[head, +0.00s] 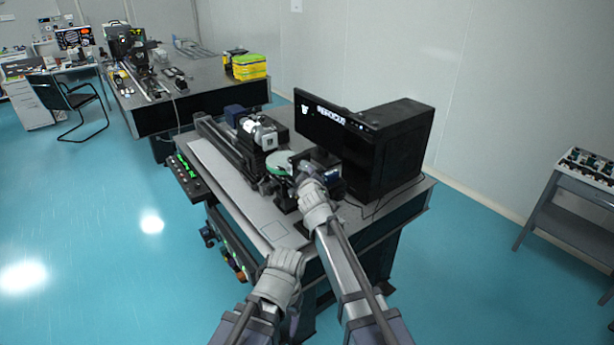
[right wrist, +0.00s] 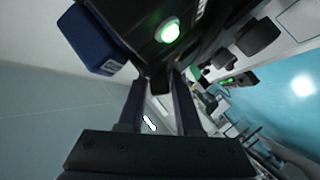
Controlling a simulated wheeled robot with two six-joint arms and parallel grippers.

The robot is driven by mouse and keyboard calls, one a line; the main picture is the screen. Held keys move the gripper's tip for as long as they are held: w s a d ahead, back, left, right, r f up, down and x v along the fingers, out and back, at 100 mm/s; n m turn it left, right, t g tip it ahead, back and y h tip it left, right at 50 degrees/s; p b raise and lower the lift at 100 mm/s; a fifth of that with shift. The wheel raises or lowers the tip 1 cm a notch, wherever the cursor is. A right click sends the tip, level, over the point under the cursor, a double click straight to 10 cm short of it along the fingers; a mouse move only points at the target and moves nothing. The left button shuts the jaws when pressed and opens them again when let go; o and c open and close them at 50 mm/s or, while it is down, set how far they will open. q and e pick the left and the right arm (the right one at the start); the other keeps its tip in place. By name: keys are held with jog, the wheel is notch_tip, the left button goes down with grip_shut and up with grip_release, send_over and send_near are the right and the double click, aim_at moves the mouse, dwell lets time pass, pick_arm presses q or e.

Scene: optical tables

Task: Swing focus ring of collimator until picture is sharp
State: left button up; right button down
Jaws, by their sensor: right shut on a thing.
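My right gripper (head: 306,170) reaches over the table to the near end of the optical bench. In the right wrist view its two fingers (right wrist: 160,82) are closed on a dark part at the collimator, taken as the focus ring; its outline is mostly hidden. Just above is a black housing with a lit green round face (right wrist: 167,30). In the head view a green disc (head: 280,162) sits beside the gripper. The screen (head: 330,127) is dark with white, blurry marks. My left gripper (head: 287,262) is low near the table's front edge, its fingers not clear.
A black computer case (head: 397,150) stands close right of my right arm. A grey-white camera unit (head: 262,134) sits on the black rail (head: 226,144) behind. The table's left front surface (head: 222,186) is bare. Another bench (head: 190,95) stands behind and a side table (head: 585,175) at right.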

jog(key=shift+r+p, duration=0.3)
jog(key=shift+p, duration=0.2)
jog(key=shift+w+d+m+g+p, duration=0.1)
jog(key=shift+d+m+g+p, duration=0.05)
jog(key=shift+m+g+p, duration=0.2)
jog(key=c, duration=0.6)
grip_release()
